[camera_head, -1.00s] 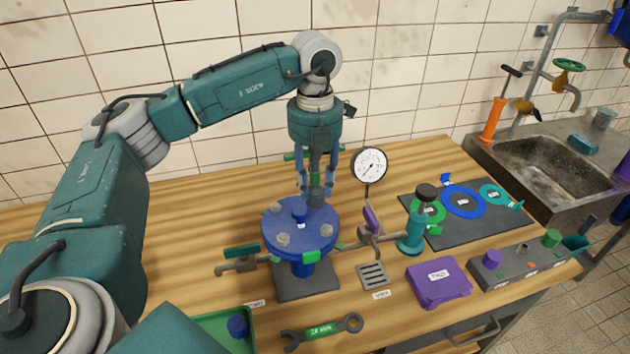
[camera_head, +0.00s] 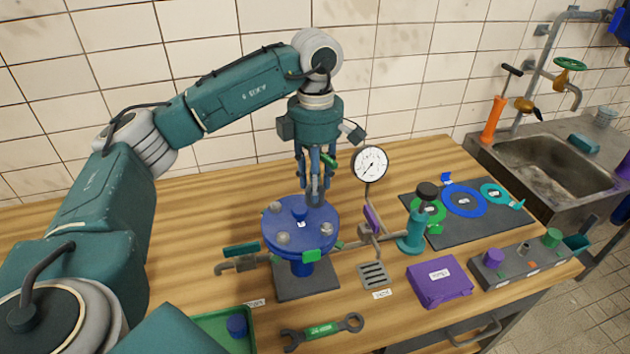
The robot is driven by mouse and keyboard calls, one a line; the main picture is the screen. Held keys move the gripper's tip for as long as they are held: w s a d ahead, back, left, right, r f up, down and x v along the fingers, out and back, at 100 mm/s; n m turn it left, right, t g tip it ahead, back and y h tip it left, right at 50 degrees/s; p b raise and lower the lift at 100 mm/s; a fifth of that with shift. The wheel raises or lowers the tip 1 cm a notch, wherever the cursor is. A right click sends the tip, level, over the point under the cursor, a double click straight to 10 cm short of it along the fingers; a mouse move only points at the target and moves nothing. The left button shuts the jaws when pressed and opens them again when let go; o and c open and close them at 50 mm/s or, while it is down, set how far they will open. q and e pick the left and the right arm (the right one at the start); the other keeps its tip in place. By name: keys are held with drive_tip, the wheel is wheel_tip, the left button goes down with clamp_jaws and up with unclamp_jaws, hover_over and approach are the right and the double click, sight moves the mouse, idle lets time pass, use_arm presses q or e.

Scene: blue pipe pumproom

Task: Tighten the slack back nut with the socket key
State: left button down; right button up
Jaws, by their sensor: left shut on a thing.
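My left gripper (camera_head: 316,172) points straight down over the back right of the blue flange (camera_head: 270,236). It is shut on the socket key, whose green handle (camera_head: 329,160) shows between and beside the fingers. The grey lower end of the key (camera_head: 316,192) stands upright on the back of the flange. The back nut is hidden under it, so I cannot tell how fully the socket sits on it. Other grey nuts show at the left (camera_head: 276,206), front (camera_head: 283,239) and right (camera_head: 325,231) of the flange. My right gripper is not in view.
A pressure gauge (camera_head: 370,164) stands close right of the gripper. The wood behind and left of the flange is clear.

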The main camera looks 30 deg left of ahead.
use_arm(q)
drive_tip(key=shift+r, duration=0.1)
drive_tip(key=shift+n, duration=0.9)
drive_tip(key=shift+r+p, duration=0.45)
drive_tip(key=shift+r+p, duration=1.15)
drive_tip(key=shift+r, duration=0.45)
